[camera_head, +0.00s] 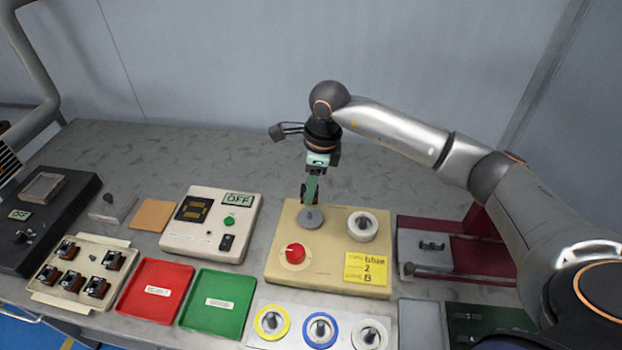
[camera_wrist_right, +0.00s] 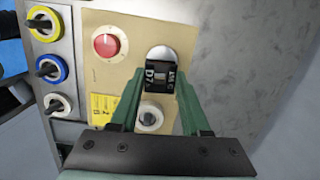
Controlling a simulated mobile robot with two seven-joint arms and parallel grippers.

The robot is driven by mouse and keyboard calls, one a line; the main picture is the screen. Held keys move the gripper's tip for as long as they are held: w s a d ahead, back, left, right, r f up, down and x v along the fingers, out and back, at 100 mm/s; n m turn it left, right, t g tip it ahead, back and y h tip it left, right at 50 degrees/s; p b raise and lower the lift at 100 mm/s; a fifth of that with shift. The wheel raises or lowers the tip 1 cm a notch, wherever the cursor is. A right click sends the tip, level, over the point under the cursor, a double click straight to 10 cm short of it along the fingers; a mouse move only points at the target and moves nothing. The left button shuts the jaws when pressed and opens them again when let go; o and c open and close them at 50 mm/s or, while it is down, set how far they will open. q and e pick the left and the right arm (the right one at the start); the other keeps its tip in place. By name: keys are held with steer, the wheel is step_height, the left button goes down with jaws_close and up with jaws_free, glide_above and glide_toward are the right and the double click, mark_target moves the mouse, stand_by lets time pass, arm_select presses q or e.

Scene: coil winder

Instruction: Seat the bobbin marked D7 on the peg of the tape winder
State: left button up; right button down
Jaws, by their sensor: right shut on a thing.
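My right gripper (camera_head: 309,196) points down over the beige panel (camera_head: 325,275) of what looks like the tape winder. It is shut on a small black piece marked D7 (camera_wrist_right: 160,77), which shows between the green fingers in the wrist view. The piece is right over a grey disc (camera_head: 311,218) on the panel; I cannot tell whether it touches it. The panel also has a red knob (camera_head: 295,254), a white ring around a dark peg (camera_head: 362,225) and a yellow note (camera_head: 367,269). Any peg under the held piece is hidden. My left gripper is out of view.
In front of the panel, a rack holds yellow (camera_head: 272,322), blue (camera_head: 320,330) and white (camera_head: 370,334) ringed bobbins. A white meter box (camera_head: 211,224), red tray (camera_head: 156,290) and green tray (camera_head: 217,303) stand left. A dark red fixture (camera_head: 470,250) stands right. The back is clear.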

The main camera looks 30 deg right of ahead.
mark_target(310, 213)
steer(key=shift+w+d+m, duration=0.15)
steer(key=shift+w+m, duration=0.05)
steer(key=shift+m, duration=0.2)
steer(key=shift+f, duration=0.2)
steer(key=shift+f+b, duration=1.55)
steer(key=shift+f, duration=0.8)
steer(key=shift+f, duration=0.25)
steer(key=shift+f+b, duration=0.85)
steer(key=shift+b, duration=0.1)
steer(key=shift+c, duration=1.5)
jaws_free()
